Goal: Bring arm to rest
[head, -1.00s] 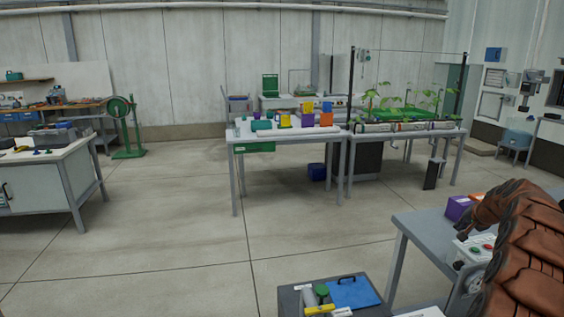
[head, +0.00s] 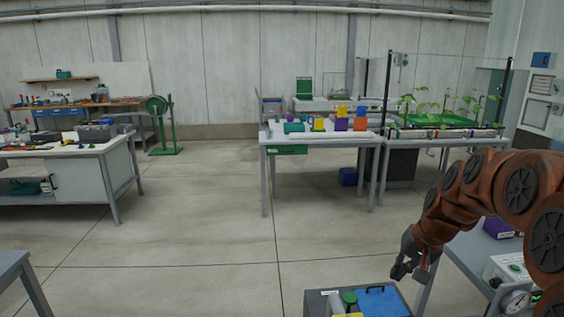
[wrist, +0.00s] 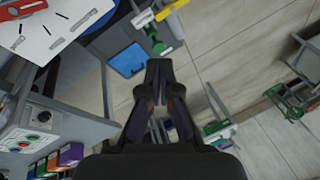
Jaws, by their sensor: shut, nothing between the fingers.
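My arm is brown and comes in from the right of the head view, bent down over the near right. My gripper (head: 408,268) hangs at its end, above and just behind the grey cart with the blue board. In the wrist view my gripper (wrist: 158,72) shows its two dark fingers with the tips together and nothing between them. It touches nothing that I can see.
The grey cart (head: 314,300) with a blue board (head: 383,303) is close below my gripper. A grey bench (head: 470,262) with a control box (head: 508,270) stands under my arm at right. A table (head: 325,139) with coloured boxes stands farther back. The middle floor (head: 190,225) is clear.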

